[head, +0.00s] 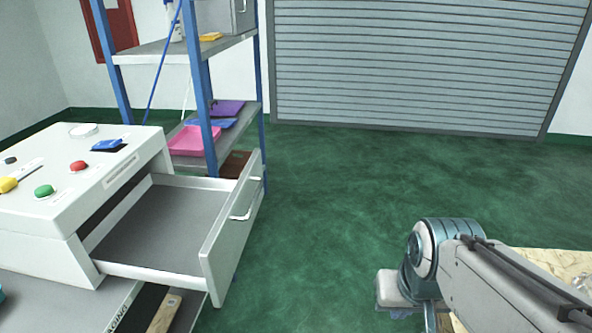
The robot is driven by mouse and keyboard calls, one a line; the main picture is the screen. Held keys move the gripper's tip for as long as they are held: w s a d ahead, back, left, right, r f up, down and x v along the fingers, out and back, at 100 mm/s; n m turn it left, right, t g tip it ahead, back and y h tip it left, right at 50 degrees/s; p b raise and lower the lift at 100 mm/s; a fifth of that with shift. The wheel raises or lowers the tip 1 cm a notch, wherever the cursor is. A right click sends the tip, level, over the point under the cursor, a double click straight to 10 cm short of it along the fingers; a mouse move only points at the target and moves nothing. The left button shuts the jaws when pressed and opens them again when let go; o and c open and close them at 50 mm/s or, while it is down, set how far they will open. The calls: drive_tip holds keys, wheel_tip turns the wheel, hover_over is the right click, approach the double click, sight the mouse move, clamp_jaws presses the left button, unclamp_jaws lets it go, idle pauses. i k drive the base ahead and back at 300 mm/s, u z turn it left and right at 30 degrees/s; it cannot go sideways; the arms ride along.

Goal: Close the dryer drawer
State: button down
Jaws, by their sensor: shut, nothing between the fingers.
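The dryer drawer (163,230) is pulled well out of the white dryer housing (75,190) at the left in the head view. It is a shallow grey tray with a white front panel (229,243) and a bar handle (246,200) facing right. The drawer looks empty. My arm (490,275) enters from the lower right, with a clear gap of floor between it and the drawer front. Its teal joint shows, but my gripper's fingers cannot be made out.
A blue-posted shelf rack (202,95) with pink and purple trays stands behind the drawer. Red and green buttons sit on the housing top. A roller shutter (430,65) closes the back. Green floor (330,220) is free right of the drawer. A wooden surface (560,263) lies by my arm.

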sight(187, 232)
drive_tip(key=u, duration=0.3)
drive_tip(key=i, duration=1)
drive_tip(key=u, duration=0.75)
